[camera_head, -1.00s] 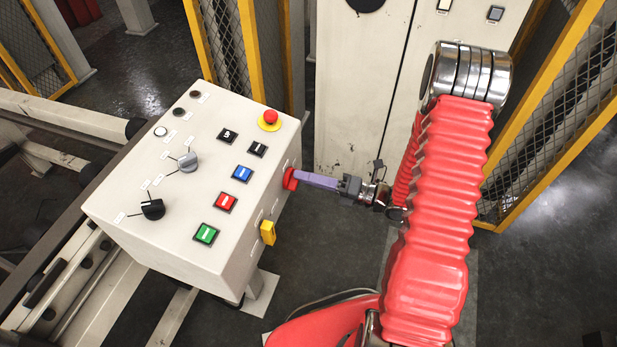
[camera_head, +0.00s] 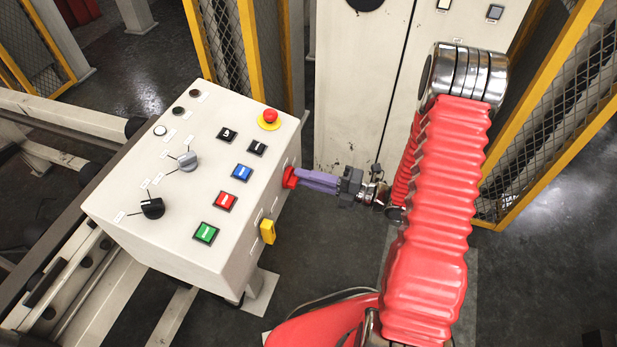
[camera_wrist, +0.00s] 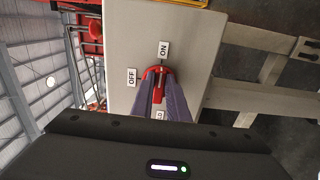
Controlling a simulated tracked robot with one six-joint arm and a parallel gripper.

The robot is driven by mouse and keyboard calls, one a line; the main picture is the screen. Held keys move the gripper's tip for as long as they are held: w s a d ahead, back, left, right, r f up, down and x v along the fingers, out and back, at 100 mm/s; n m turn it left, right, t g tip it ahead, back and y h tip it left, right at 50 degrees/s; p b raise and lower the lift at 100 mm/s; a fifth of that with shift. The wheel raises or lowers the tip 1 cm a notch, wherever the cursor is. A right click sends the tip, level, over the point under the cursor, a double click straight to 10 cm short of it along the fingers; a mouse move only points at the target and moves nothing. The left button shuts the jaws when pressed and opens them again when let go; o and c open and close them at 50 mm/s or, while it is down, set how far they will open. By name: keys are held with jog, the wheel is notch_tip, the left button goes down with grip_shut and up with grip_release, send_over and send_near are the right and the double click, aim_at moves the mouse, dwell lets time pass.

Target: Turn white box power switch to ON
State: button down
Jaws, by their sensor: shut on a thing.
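The white box (camera_head: 190,180) is a sloped control console left of my arm. The red power switch (camera_head: 290,178) is on its right side face. In the wrist view the red switch (camera_wrist: 158,72) sits between an OFF label (camera_wrist: 132,77) and an ON label (camera_wrist: 164,50), the ON label straight beyond it. My gripper (camera_head: 297,179) has purple fingers and is shut on the red switch; the fingers (camera_wrist: 160,88) cover part of it in the wrist view. The switch handle appears in line with the ON label, though the fingers partly hide it.
A yellow switch (camera_head: 267,231) is on the same side face, nearer the front. Buttons, knobs and a red emergency stop (camera_head: 269,117) are on the console top. A white cabinet (camera_head: 360,100) and yellow mesh fences (camera_head: 560,120) stand behind. Dark floor lies between console and arm.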

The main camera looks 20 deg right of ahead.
jog(key=shift+f, duration=0.15)
jog(key=c, duration=1.7)
grip_release()
jog(key=shift+d, duration=0.1)
jog(key=v, duration=1.3)
jog(key=shift+s+d, duration=0.2)
jog(key=shift+s, duration=0.05)
